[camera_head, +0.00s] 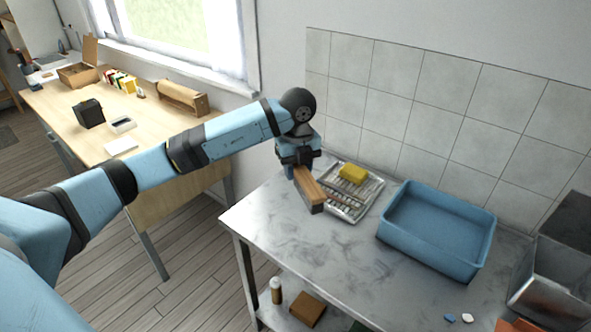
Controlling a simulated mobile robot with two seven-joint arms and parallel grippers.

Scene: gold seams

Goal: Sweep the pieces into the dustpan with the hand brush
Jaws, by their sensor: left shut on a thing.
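My left gripper (297,163) is above the back left part of the metal table (300,245). It is shut on a long wooden piece with a dark end, which looks like the hand brush (309,188). The brush slants down toward the front, and I cannot tell whether it touches the table. A blue piece (449,317) and a white piece (467,318) lie at the table's front right. An orange-red thing (515,326), cut off by the bottom edge, lies beside them; I cannot tell whether it is the dustpan. My right gripper is not in view.
A metal rack (368,205) with a yellow sponge (353,173) stands just behind the brush. A blue basin (440,252) stands right of it. A grey metal container (540,298) is at the right edge. The table's middle is clear. A wooden desk (160,135) stands left.

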